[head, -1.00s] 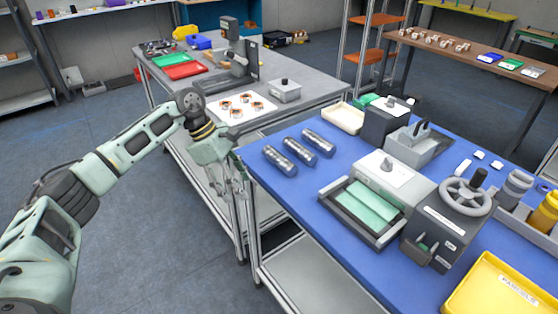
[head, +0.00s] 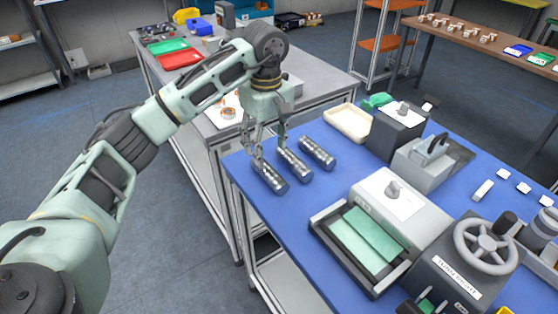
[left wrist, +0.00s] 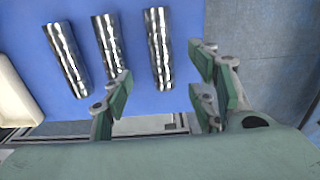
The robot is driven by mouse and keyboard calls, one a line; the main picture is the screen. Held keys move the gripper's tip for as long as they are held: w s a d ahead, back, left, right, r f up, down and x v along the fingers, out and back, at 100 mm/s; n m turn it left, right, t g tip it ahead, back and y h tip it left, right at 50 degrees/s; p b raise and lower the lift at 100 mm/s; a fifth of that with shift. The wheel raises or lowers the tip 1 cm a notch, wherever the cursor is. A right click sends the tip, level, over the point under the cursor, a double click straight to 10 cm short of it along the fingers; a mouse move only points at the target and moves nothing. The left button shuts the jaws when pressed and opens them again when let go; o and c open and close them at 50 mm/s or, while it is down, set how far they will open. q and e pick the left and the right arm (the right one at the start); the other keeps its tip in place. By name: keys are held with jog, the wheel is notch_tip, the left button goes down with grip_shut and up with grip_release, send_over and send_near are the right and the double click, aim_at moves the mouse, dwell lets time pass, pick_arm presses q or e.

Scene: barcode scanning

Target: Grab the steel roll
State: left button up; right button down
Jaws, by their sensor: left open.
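Three shiny steel rolls lie side by side on the blue table: the left one (head: 270,178), the middle one (head: 294,164) and the right one (head: 317,152). My left gripper (head: 269,150) is open and empty, pointing down over the far end of the left roll. In the left wrist view this roll (left wrist: 158,48) is the rightmost and lies ahead of the gap between the open fingers (left wrist: 163,88). The middle roll (left wrist: 108,48) and the other roll (left wrist: 64,58) show to its left. My right gripper is out of view.
A cream tray (head: 347,124) stands beyond the rolls at the back edge. A grey machine with a green sheet (head: 362,238) stands to the right. The blue table's (head: 305,200) surface between rolls and machine is free. A grey workbench (head: 188,92) stands behind.

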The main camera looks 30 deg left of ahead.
aim_at(269, 169)
pick_arm(q)
jog(key=shift+w+d+f, duration=0.1)
jog(key=shift+w, duration=0.2)
jog(key=shift+f, duration=0.3)
jog(key=shift+s+f+p, duration=0.35)
jog(key=shift+f, duration=0.45)
jog(key=f, duration=0.2)
jog(key=f+p, duration=0.1)
jog(key=f, duration=0.1)
jog(key=shift+s+d+f+p, duration=0.1)
jog(key=shift+s+f+p, duration=0.1)
jog(key=shift+p, duration=0.1)
jog(key=shift+f, duration=0.35)
grip_shut()
